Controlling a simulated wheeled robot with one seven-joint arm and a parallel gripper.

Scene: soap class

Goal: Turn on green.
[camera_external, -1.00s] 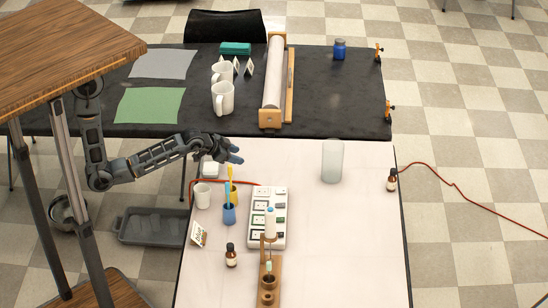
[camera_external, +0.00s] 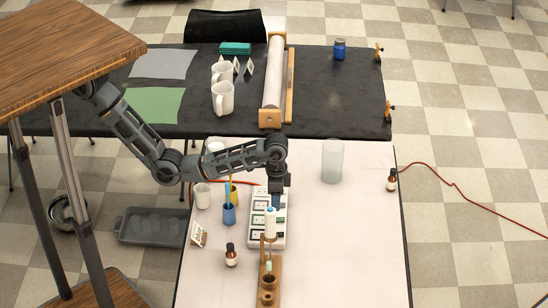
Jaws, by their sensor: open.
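A white switch panel (camera_external: 252,243) with rows of white blocks and small dark and green parts lies on the white table. Its markings are too small to read, and I cannot tell which switch is on. My gripper (camera_external: 277,203) points down over the upper right part of the panel, with its fingers open. It hides part of the panel's right column. I cannot tell whether the fingertips touch it.
A blue cup (camera_external: 229,215) with brushes, a white cup (camera_external: 202,194), a written card (camera_external: 198,235) and a brown bottle (camera_external: 231,257) stand left of the panel. A frosted glass cylinder (camera_external: 332,160) stands at right. The table's right side is mostly clear.

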